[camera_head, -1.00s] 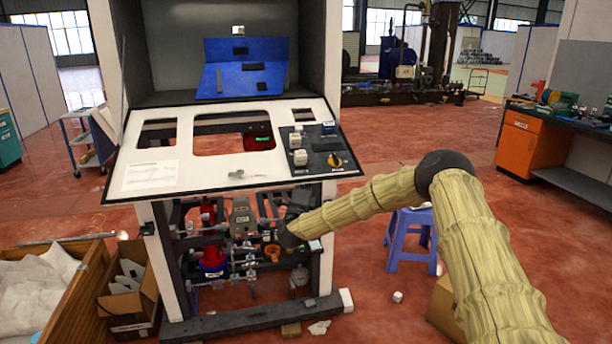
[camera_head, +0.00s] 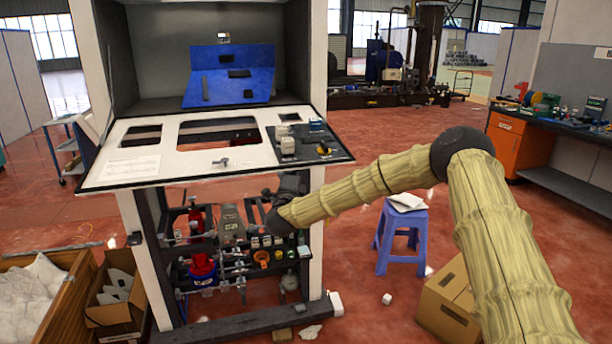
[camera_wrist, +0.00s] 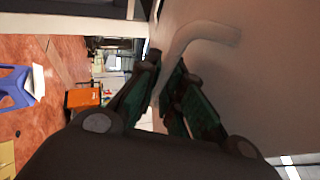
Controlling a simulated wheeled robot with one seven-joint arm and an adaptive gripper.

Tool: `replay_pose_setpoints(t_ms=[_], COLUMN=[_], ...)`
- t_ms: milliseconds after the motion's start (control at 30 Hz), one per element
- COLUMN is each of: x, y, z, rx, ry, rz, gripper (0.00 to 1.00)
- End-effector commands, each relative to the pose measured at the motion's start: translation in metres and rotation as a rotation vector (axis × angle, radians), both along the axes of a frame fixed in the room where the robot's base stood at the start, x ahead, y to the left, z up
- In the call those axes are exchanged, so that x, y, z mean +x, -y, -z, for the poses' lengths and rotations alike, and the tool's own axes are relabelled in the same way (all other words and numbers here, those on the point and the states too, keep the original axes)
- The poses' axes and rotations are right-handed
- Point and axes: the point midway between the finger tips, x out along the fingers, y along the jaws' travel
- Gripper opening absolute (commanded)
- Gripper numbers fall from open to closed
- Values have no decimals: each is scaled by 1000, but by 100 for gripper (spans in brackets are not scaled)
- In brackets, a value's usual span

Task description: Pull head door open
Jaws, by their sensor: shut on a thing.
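The head door appears to be the white panel (camera_head: 140,172) with cut-outs and a dark rim, sloping out from the cabinet front in the head view. A small grey latch (camera_head: 221,162) sits on its face. My gripper (camera_head: 282,192) is just below the panel's front right part, partly hidden by my arm. In the wrist view my gripper (camera_wrist: 168,65) is shut on a curved grey handle (camera_wrist: 205,32) in front of a plain pale surface. The exact grip contact is dark and hard to see.
Under the panel, the cabinet frame (camera_head: 140,260) holds red and blue pump parts and pipes. A blue stool (camera_head: 400,242) and a cardboard box (camera_head: 448,305) stand at right. A wooden crate (camera_head: 70,315) and a carton (camera_head: 115,310) are at left. Red floor is clear behind the stool.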

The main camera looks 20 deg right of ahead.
Motion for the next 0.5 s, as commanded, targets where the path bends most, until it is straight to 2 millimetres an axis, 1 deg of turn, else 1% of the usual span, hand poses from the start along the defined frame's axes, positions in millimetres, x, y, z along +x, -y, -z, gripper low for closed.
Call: replay_pose_setpoints(t_ms=[33,100,200,500], x=[-2,-5,-7,-9], y=[1,1,0,-1], z=[-13,-20,-26,-27], rx=[4,5,7,7], ry=[-12,-33,-55,-69], rz=[0,1,0,-1], gripper=[0,0,0,0])
